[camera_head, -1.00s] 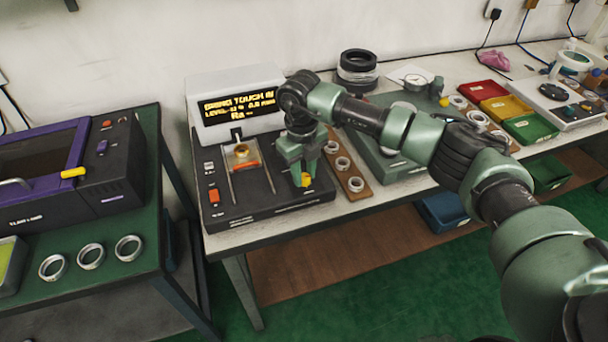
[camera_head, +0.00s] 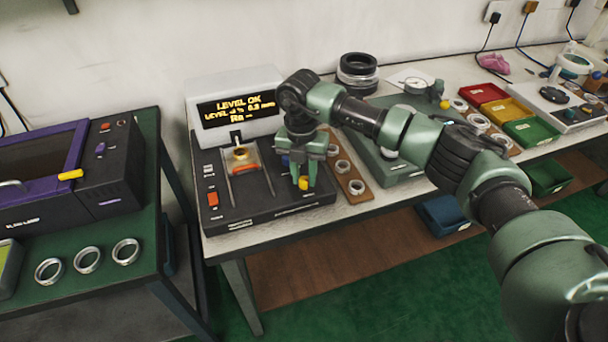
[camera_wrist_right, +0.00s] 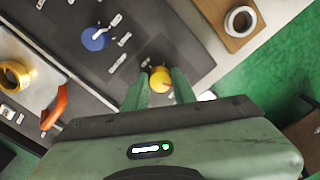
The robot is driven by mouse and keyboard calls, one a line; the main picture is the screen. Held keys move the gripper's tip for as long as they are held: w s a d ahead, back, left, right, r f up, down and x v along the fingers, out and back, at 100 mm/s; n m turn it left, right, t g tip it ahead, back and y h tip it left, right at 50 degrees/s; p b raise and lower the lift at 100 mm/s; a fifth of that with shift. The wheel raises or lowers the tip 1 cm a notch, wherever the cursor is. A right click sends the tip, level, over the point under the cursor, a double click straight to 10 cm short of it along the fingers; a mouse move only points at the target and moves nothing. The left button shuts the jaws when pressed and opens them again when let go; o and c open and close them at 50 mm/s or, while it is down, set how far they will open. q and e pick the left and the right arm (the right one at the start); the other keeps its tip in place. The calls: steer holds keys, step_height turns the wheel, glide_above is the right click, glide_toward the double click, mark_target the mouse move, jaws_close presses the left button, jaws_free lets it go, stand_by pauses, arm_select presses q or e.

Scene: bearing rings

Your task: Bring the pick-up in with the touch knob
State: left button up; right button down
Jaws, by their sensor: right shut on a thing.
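The measuring device (camera_head: 240,207) stands on the bench with a dark base. Its display (camera_head: 236,108) reads "LEVEL OK", a level line near 0.2 mm and "Ra --". The yellow touch knob (camera_head: 303,184) sits at the base's front right; it also shows in the wrist view (camera_wrist_right: 160,79). My right gripper (camera_head: 303,180) points down and is shut on the yellow knob, one finger on each side. The pick-up appears to be by the gold ring (camera_head: 240,153) in its orange holder; its contact is too small to tell. My left gripper is not in view.
A blue knob (camera_wrist_right: 96,39) is close to the yellow one. A wooden strip with rings (camera_head: 352,182) lies right of the device. Red, yellow and green trays (camera_head: 530,129) stand farther right. Loose rings (camera_head: 87,260) lie on the left green table.

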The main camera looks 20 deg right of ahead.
mark_target(303, 178)
steer(key=shift+w+r+m, duration=0.1)
steer(key=shift+r+m, duration=0.05)
steer(key=shift+m, duration=0.75)
steer(key=shift+d, duration=0.1)
steer(key=c, duration=1.1)
jaws_free()
steer(key=shift+c, duration=0.2)
step_height(303, 178, up, 8)
steer(key=shift+f+b, duration=0.15)
steer(key=shift+b, duration=0.45)
